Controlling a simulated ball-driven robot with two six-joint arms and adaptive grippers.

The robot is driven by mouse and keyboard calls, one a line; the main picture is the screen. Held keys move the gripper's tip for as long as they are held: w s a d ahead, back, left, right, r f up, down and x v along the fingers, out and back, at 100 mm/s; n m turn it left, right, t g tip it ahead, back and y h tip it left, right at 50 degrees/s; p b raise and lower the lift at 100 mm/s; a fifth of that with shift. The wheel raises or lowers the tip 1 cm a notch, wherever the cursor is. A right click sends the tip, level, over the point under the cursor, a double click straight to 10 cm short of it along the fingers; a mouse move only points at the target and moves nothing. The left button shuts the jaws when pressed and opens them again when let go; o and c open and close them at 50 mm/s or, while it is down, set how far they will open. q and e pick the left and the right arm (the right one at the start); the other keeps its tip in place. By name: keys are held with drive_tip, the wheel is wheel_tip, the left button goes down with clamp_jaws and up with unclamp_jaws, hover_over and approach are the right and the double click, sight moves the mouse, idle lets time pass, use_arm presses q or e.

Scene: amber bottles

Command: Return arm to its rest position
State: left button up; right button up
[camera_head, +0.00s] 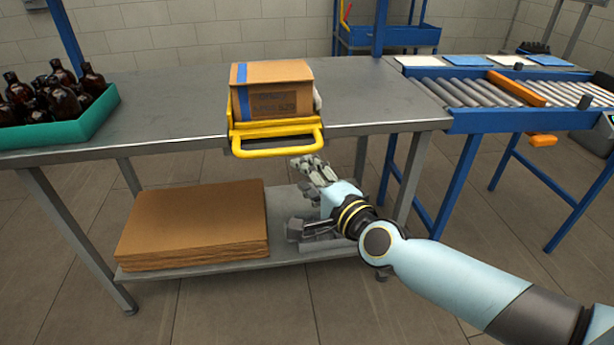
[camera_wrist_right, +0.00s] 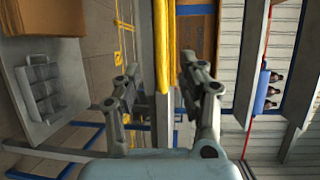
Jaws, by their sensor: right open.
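My right arm comes in from the lower right in the head view. Its gripper (camera_head: 312,168) is open and empty, in front of the metal table's front edge and just below the yellow handle (camera_head: 278,146). In the right wrist view the two fingers of the right gripper (camera_wrist_right: 160,85) stand apart, with the yellow bar (camera_wrist_right: 165,50) showing beyond them and nothing held. A cardboard box (camera_head: 272,90) with blue tape sits in the yellow holder on the table. My left gripper is not in view.
A teal crate (camera_head: 85,127) of amber bottles (camera_head: 50,90) stands at the table's left. Flat cardboard (camera_head: 195,220) lies stacked on the lower shelf (camera_head: 300,250). A roller conveyor (camera_head: 490,92) with an orange bar is at the right. The tabletop (camera_head: 175,108) between crate and box is clear.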

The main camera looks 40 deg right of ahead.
idle(0.4)
drive_tip(key=s+a+f+n+g+y, duration=0.1)
drive_tip(key=s+f+n+g, duration=0.15)
drive_tip(key=s+f, duration=0.45)
drive_tip(key=s+a+f+n+g, duration=0.1)
drive_tip(key=s+f+n+g, duration=0.2)
drive_tip(key=f, duration=0.8)
drive_tip(key=s+f+n+g+y, duration=0.1)
drive_tip(key=s+f+n+g, duration=0.15)
drive_tip(key=s+f, duration=0.55)
drive_tip(key=s+f+n+g, duration=0.4)
drive_tip(key=s+f+n, duration=0.2)
drive_tip(key=s, duration=0.6)
drive_tip(key=s+a+f+n+g, duration=0.1)
drive_tip(key=s+f+n+g, duration=0.2)
drive_tip(key=s, duration=1)
wheel_tip(320, 180, down, 5)
drive_tip(key=n, duration=0.3)
drive_tip(key=shift+s+f+n+g+b, duration=0.2)
drive_tip(key=shift+n+g+b, duration=0.1)
drive_tip(key=shift+g+b, duration=0.1)
